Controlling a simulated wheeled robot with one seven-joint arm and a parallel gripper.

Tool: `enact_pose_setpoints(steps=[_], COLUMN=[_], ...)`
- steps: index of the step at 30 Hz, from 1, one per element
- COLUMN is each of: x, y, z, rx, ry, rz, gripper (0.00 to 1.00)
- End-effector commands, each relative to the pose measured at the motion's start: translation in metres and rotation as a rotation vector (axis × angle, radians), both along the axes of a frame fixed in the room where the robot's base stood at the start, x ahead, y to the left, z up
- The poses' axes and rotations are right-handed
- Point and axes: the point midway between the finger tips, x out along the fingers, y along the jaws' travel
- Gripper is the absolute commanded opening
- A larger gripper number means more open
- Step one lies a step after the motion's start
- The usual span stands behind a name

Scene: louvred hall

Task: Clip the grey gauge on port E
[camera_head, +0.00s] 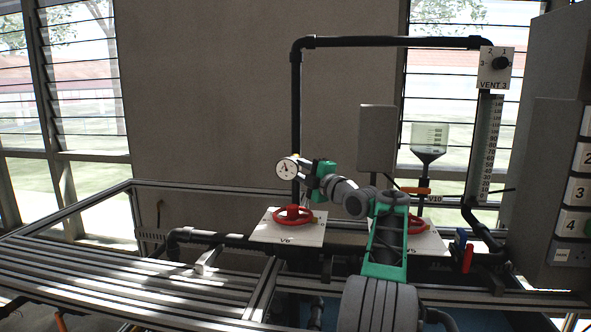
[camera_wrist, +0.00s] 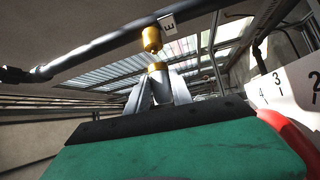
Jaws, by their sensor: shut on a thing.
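The gauge (camera_head: 288,168) has a round white dial with a dark rim and shows in the head view in front of the vertical black pipe. My gripper (camera_head: 304,172) is shut on it from the right. In the wrist view, my gripper's fingers (camera_wrist: 157,92) close around the gauge's stem, whose brass end (camera_wrist: 158,68) points up. Port E (camera_wrist: 152,39) is a brass fitting under a dark pipe, beside a white tag reading E. A small gap shows between the stem end and the port. The dial is hidden in the wrist view, and I cannot make out port E in the head view.
Black pipe (camera_head: 390,41) runs up, across and down to the VENT 3 panel (camera_head: 497,68). A red handwheel (camera_head: 292,218) sits on the V6 plate below my gripper. A glass funnel (camera_head: 429,140) and a grey cabinet (camera_head: 553,190) stand to the right. The slatted bench (camera_head: 130,272) at left is clear.

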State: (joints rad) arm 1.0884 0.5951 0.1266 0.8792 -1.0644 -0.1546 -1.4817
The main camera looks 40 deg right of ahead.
Motion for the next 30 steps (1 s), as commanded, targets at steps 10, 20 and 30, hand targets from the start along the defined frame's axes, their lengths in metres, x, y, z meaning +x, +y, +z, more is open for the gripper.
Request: enact_pose_setpoints(steps=[10, 20, 30], x=[0.007, 0.013, 0.016], y=[-0.009, -0.017, -0.021], z=[0.003, 0.003, 0.001], rx=[0.0, -0.001, -0.001], ry=[-0.001, -0.001, -0.001], rz=[0.0, 0.0, 0.0], gripper=[0.0, 0.0, 0.0])
